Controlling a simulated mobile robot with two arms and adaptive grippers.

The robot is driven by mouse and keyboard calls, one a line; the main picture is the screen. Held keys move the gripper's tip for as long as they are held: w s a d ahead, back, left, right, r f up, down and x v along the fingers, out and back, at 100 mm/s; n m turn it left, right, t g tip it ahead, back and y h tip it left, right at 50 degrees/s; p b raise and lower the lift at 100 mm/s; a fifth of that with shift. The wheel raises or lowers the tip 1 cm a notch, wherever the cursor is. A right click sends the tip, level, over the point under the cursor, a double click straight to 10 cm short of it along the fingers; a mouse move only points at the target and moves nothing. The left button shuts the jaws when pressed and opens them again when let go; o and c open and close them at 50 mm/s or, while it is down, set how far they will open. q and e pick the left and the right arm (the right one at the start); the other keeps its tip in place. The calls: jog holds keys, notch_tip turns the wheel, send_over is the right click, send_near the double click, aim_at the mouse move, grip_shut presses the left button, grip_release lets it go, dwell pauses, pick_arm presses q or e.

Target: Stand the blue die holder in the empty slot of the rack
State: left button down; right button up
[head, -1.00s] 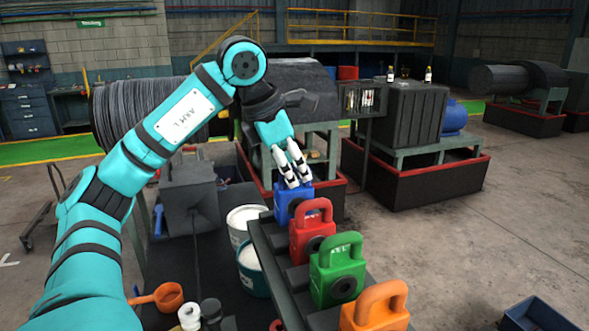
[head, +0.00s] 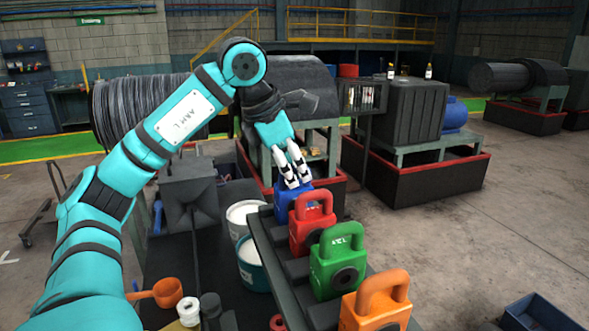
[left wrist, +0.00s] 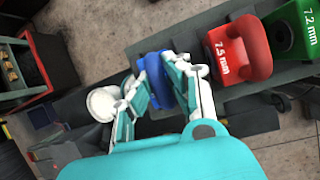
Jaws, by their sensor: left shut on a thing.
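The blue die holder (head: 287,200) is at the far end of the rack (head: 262,245), behind the red die holder (head: 313,222). My left gripper (head: 295,180) is shut on its top from above. In the left wrist view the blue die holder (left wrist: 156,82) sits between the two fingers (left wrist: 158,85), beside the red one (left wrist: 236,53). It looks upright and in line with the others. Its underside is hidden, so I cannot tell whether it touches the rack. My right gripper is not in view.
A green die holder (head: 338,262) and an orange one (head: 378,302) stand nearer on the rack. White buckets (head: 243,214), an orange scoop (head: 167,292) and a white roll (head: 189,311) are left of the rack. Open floor lies to the right.

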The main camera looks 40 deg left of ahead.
pick_arm(q)
jog(key=c, duration=1.2)
grip_release()
jog(key=shift+s, duration=0.1)
jog(key=shift+c, duration=0.2)
jog(key=shift+o, duration=0.5)
jog(key=shift+f, duration=0.2)
jog(key=o, duration=0.4)
jog(key=shift+r, duration=0.1)
jog(key=shift+r, duration=0.15)
notch_tip(320, 180, up, 6)
jog(key=p, duration=0.5)
